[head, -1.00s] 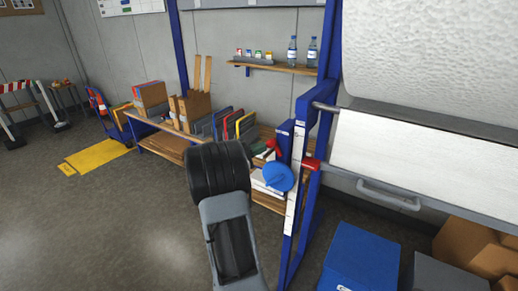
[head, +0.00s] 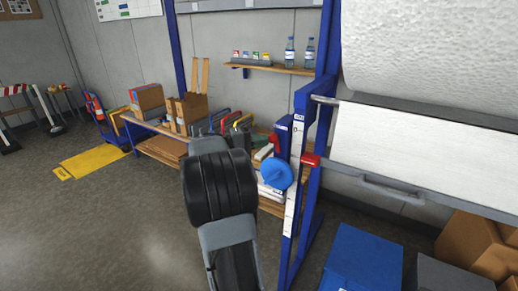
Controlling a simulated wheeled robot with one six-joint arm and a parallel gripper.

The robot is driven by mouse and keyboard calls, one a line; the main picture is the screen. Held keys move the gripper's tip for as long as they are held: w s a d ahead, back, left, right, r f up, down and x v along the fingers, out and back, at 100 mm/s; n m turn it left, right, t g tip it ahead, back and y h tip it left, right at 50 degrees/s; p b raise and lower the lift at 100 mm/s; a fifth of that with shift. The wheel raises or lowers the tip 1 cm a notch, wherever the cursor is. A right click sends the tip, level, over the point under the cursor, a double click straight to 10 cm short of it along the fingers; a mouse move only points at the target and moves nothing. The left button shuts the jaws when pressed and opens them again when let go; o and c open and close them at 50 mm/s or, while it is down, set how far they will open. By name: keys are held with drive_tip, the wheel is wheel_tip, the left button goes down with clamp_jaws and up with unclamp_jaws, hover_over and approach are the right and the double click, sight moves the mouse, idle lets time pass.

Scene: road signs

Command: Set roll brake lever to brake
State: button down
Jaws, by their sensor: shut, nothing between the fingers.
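The paper roll stand has a blue upright (head: 297,185) in the middle right. A small red lever (head: 275,146) shows beside the blue housing at its top left. A round blue knob or disc (head: 275,173) sits just below.
A large white roll (head: 430,50) and a white sheet (head: 425,150) fill the right. A blue bin (head: 362,262) and cardboard boxes (head: 480,245) stand below. A low wooden bench (head: 150,125) with boxes and folders is behind.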

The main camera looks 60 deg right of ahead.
drive_tip(key=w+a+r+m+t+y+b, duration=0.1)
drive_tip(key=w+a+r+b, duration=0.1)
drive_tip(key=a, duration=0.3)
drive_tip(key=w+a+r+m+t+y+b, duration=0.1)
drive_tip(key=w+a+r+m+b, duration=0.1)
drive_tip(key=a+r, duration=0.2)
drive_tip(key=shift+w+a+r+t, duration=0.3)
drive_tip(key=shift+a+t, duration=0.1)
drive_tip(key=shift+a, duration=0.4)
idle(0.7)
